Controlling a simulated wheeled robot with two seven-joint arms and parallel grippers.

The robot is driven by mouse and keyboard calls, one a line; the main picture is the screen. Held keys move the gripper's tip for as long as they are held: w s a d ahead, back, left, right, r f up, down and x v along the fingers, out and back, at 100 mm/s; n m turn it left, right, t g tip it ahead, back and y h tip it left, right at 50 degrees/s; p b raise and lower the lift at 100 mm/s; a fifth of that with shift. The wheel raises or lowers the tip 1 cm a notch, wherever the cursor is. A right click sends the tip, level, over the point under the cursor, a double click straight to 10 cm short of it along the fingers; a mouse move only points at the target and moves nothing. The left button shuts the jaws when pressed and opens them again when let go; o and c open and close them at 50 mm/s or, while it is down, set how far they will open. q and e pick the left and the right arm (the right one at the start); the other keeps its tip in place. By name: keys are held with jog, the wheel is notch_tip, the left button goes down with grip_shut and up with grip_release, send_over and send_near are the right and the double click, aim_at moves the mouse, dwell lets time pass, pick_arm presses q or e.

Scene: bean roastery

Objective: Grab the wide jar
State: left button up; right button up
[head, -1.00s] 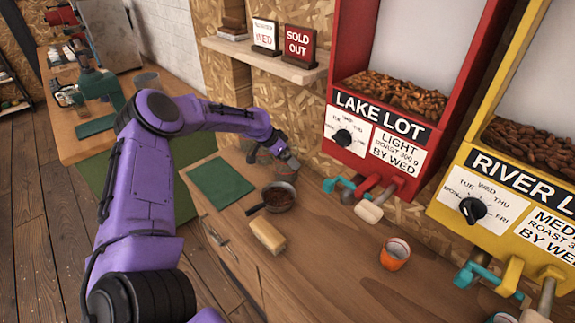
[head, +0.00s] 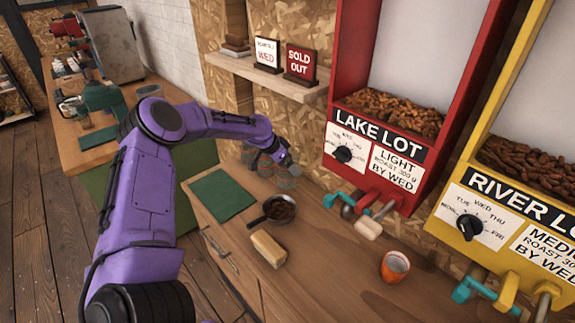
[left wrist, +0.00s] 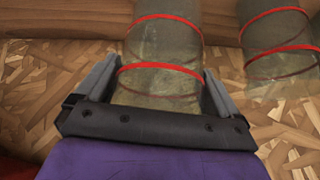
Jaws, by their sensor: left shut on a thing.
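A clear glass jar with red bands (head: 287,177) is at the back of the wooden counter, beyond the pan. My left gripper (head: 283,160) is at this jar. In the left wrist view, the jar (left wrist: 160,88) stands between both fingers of my left gripper (left wrist: 158,95), which is shut on it. A second banded glass jar (left wrist: 280,45) is beside it, apart from the fingers. In the head view, the second jar (head: 250,156) is partly hidden behind my arm. I cannot tell whether the held jar touches the counter. My right gripper is not in view.
A small pan of beans (head: 279,209), a tan block (head: 268,248) and a green mat (head: 222,195) lie on the counter (head: 330,285). An orange cup (head: 394,266) stands to the right. A red dispenser (head: 420,175) and a yellow dispenser (head: 478,257) hang at the back.

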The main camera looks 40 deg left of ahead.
pick_arm(q)
jog(key=s+d+r+p, duration=0.1)
jog(key=s+d+r, duration=0.6)
jog(key=s+r, duration=0.2)
jog(key=s, duration=0.2)
jog(key=shift+s+d+r, duration=0.3)
jog(key=shift+s+r, duration=0.05)
jog(key=shift+s, duration=0.05)
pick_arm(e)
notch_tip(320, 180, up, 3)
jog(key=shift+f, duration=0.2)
